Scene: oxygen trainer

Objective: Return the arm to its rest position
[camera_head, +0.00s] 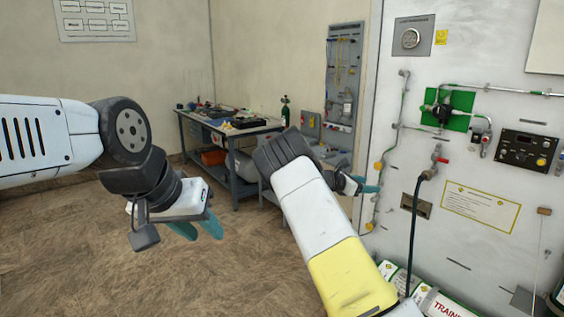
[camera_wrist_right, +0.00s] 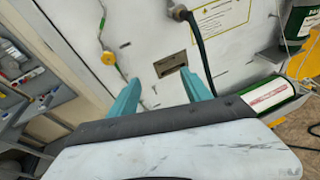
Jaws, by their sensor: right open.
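My right gripper (camera_wrist_right: 163,90) is open and empty, its two teal fingers well apart in the right wrist view. In the head view the right gripper (camera_head: 367,185) is partly hidden behind my white and yellow forearm, close in front of the white panel (camera_head: 455,250). It touches nothing that I can see. My left gripper (camera_head: 200,229) hangs over the brown floor at the left, with its teal fingers apart and nothing between them.
The panel bears a gauge (camera_head: 411,38), a green valve plate (camera_head: 446,109), pipes and a dark hose (camera_head: 413,235). Green-and-white cylinders (camera_head: 444,306) lie low at the right. A workbench (camera_head: 228,131) stands at the back. The floor (camera_head: 90,255) at the left is clear.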

